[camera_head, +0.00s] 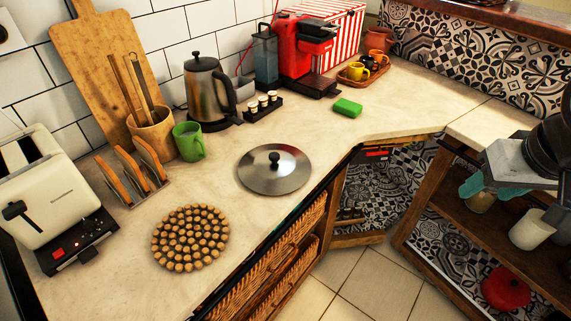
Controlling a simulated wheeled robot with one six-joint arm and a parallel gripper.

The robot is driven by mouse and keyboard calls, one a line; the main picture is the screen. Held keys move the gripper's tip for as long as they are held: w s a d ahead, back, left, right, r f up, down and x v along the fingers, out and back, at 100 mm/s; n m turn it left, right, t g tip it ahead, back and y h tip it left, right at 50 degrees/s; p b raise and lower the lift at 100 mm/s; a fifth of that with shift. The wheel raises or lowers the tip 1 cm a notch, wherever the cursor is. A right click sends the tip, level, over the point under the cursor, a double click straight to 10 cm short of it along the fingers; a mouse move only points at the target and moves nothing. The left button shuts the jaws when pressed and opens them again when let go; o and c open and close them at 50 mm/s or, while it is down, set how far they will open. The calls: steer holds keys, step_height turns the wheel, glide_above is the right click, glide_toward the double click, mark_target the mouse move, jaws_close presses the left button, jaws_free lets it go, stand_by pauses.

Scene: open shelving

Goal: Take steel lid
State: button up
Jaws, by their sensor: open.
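The steel lid (259,177) is round with a black knob on top. It lies flat on the pale countertop (225,235), near the counter's front edge. My gripper (468,196) is at the right of the view, in front of the open shelving and well apart from the lid. Its teal fingers are open, with nothing seen held between them. Part of it is hidden by my own arm.
Around the lid stand a wooden bead trivet (190,238), a green mug (189,142), a kettle (205,90) and a green sponge (348,107). A toaster (45,195) stands left. Open shelving (465,215) is at right. The counter right of the lid is clear.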

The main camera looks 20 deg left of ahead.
steer(key=w+a+f+n+t+y, duration=0.2)
steer(key=w+a+f, duration=0.2)
steer(key=w+a, duration=0.45)
steer(key=n+t+y, duration=0.3)
steer(key=n+y, duration=0.2)
steer(key=y, duration=0.2)
glide_toward(277, 158)
steer(key=x, duration=0.4)
steer(key=shift+f, duration=0.1)
steer(key=shift+w+a+f, duration=0.1)
steer(key=shift+a, duration=0.2)
steer(key=x, duration=0.7)
steer(key=shift+w, duration=0.1)
steer(key=shift+d, duration=0.1)
jaws_close()
